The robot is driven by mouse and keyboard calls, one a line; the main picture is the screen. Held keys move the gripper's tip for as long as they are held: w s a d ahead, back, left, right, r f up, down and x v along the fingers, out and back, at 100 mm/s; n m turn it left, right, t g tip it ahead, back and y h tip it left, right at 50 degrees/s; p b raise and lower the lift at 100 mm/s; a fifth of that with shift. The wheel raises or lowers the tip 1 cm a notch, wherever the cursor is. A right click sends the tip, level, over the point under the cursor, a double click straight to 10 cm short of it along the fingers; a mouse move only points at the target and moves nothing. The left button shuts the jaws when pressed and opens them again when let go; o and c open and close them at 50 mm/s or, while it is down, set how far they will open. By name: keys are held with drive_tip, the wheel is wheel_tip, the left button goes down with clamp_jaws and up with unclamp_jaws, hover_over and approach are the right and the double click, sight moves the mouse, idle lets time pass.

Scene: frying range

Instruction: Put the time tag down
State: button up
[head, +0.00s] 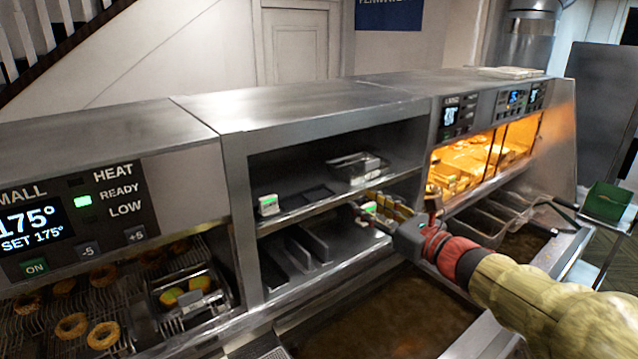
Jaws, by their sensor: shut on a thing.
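My gripper (377,214) reaches in from the right to the front of the middle shelf unit. It is shut on a small white time tag with a green face (369,207), held at its fingertips. The fingers partly hide the tag. It is near the front edge of the upper shelf (305,208); I cannot tell whether it touches the shelf. A similar white and green tag (268,204) stands at the left end of that shelf.
A metal tray (356,167) sits on the upper shelf, behind the gripper. Dark trays (322,243) fill part of the lower shelf. The lit holding bay (485,155) is to the right, fryer oil (385,315) below.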

sight(365, 205)
drive_tip(key=r, duration=0.2)
drive_tip(key=shift+s+r, duration=0.2)
drive_tip(key=shift+r, duration=0.2)
drive_tip(key=shift+w+a+r+p, duration=0.15)
drive_tip(key=shift+w+a+p, duration=0.1)
drive_tip(key=shift+p, duration=0.1)
drive_tip(key=p+x, duration=0.2)
drive_tip(key=x, duration=1.5)
drive_tip(key=shift+w+a+p, duration=0.15)
drive_tip(key=shift+a+p, duration=0.05)
drive_tip(key=shift+p, duration=0.15)
drive_tip(key=shift+d+f, duration=0.1)
drive_tip(key=shift+f, duration=1.65)
drive_tip(key=shift+f, duration=0.15)
drive_tip(key=o, duration=0.9)
drive_tip(key=shift+o, duration=0.5)
